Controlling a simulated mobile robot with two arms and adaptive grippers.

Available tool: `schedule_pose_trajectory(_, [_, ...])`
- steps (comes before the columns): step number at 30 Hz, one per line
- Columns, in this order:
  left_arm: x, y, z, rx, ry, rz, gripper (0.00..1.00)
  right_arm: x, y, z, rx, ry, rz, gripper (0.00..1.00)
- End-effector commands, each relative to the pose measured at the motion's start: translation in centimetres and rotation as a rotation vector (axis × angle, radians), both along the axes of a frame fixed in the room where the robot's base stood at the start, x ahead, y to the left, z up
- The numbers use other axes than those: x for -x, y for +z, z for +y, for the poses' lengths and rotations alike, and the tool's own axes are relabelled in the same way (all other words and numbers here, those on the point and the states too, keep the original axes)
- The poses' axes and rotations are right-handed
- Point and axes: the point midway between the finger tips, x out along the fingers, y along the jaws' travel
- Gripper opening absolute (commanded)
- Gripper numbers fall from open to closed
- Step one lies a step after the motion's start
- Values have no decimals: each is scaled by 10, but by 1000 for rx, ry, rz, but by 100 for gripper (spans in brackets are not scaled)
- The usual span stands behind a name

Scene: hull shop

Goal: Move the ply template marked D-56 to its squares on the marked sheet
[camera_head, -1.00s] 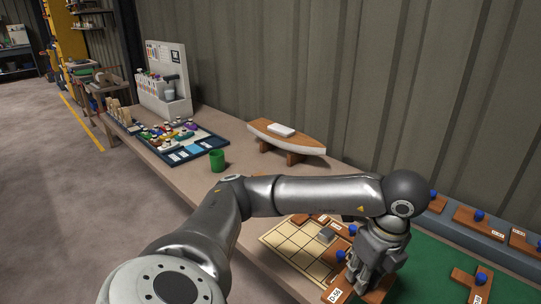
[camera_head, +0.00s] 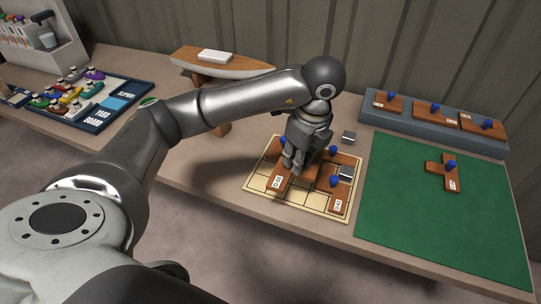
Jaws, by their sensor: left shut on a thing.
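My left gripper (camera_head: 293,166) is shut on a brown ply template (camera_head: 282,179) over the left half of the marked sheet (camera_head: 259,187). The template's white tag looks like D-56, but it is small. I cannot tell whether the template touches the sheet. The sheet is pale with a dark grid. Another brown template (camera_head: 339,196) with a blue knob and a white tag lies at its right front. More brown ply and a blue knob (camera_head: 333,150) show at the back, partly hidden by my gripper. My right gripper is not in view.
A green mat (camera_head: 430,225) to the right bears a tagged template (camera_head: 443,174). A grey rack (camera_head: 400,122) holds several templates. A boat model (camera_head: 220,65) and a yard board (camera_head: 100,122) lie left.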

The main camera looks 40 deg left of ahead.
Motion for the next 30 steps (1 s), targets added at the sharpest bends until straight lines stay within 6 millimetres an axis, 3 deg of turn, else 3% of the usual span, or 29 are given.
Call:
schedule_pose_trajectory(6, [-25, -28, 50, 0, 8, 6, 0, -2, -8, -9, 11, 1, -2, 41])
schedule_pose_trajectory(12, [-39, -59, 76, -3, 5, 5, 0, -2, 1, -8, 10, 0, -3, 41])
schedule_pose_trajectory(22, [-50, -87, 95, -3, 4, 3, 0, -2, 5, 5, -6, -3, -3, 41])
schedule_pose_trajectory(30, [-50, -114, 93, -1, 0, 1, 0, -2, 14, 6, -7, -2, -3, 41])
